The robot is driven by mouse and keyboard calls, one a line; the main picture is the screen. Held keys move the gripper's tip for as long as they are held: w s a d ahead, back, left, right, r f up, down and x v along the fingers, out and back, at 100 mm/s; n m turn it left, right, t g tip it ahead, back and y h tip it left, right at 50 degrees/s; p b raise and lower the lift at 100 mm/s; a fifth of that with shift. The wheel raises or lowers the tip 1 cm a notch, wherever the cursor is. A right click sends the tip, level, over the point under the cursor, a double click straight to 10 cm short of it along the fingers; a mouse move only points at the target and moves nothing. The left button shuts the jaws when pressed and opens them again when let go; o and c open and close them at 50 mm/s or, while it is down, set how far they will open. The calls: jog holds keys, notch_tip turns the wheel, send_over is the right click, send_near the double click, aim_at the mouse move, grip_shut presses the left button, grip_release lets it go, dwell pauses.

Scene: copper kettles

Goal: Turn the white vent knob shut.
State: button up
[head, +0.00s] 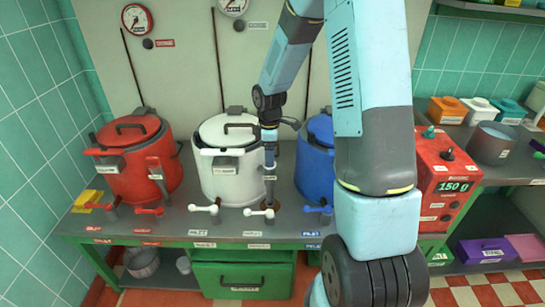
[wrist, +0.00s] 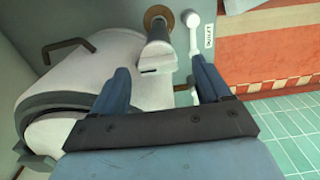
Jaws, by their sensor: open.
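The white kettle (head: 232,165) stands on the bench between the red and blue kettles; its lid and black handle show in the wrist view (wrist: 70,125). Two white T-shaped knobs sit at its front, a left one (head: 203,209) and a right one (head: 259,212). The label wording is too small to tell which is the vent. My gripper (head: 269,160) points down at the kettle's front right, above the right knob's post. In the wrist view my gripper (wrist: 164,88) is open, fingers apart. A grey post (wrist: 157,50) shows between and beyond them; a white knob arm (wrist: 193,32) is by the right finger, partly hidden.
The red kettle (head: 138,165) with its knob (head: 150,211) is at left. The blue kettle (head: 314,158) is close at right, partly hidden by my arm. The bench front edge (head: 130,240) lies just before the knobs.

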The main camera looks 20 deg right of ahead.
jog(key=shift+f, duration=1)
jog(key=shift+c, duration=0.3)
